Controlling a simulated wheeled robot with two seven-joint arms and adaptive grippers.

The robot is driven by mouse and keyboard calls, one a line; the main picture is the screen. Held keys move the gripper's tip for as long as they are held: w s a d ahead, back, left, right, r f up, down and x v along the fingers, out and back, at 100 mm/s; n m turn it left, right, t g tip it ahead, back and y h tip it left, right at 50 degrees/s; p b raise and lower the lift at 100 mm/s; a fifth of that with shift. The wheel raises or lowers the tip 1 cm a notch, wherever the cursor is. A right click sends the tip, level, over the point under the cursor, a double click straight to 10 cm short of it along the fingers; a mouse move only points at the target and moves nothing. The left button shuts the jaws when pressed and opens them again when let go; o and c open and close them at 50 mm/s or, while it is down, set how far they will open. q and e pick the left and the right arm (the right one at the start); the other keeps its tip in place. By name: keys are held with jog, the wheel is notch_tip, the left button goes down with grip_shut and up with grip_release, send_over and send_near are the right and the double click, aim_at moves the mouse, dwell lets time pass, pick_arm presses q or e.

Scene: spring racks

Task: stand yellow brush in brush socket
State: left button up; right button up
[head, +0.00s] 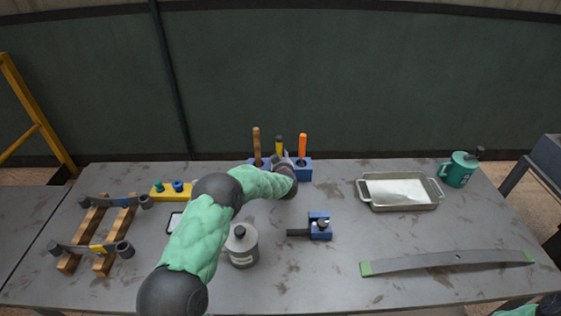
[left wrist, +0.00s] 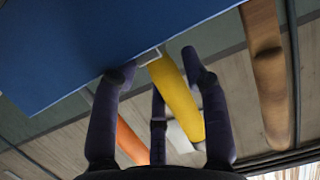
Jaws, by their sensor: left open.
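The yellow brush (head: 279,143) stands upright at the middle of a blue holder block (head: 305,172) at the table's back edge, between a brown wooden handle (head: 256,143) and an orange handle (head: 302,144). My left gripper (head: 283,158) is at the holder's front and hides part of it and the brush's lower part. In the left wrist view the fingers (left wrist: 160,75) are spread open, with the yellow handle (left wrist: 178,98) showing between them. It meets the blue block (left wrist: 100,45) near a small white patch. I cannot tell whether any finger touches it. My right gripper is out of view.
A grey canister (head: 241,248) and a blue clamp-like block (head: 319,229) stand in front. A metal tray (head: 405,206) and green pot (head: 459,170) are at right. A leaf spring (head: 450,262) lies front right; wooden racks (head: 84,238) stand at left.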

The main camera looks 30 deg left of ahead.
pick_arm(q)
jog(key=v, duration=1.2)
jog(key=shift+d, duration=0.1)
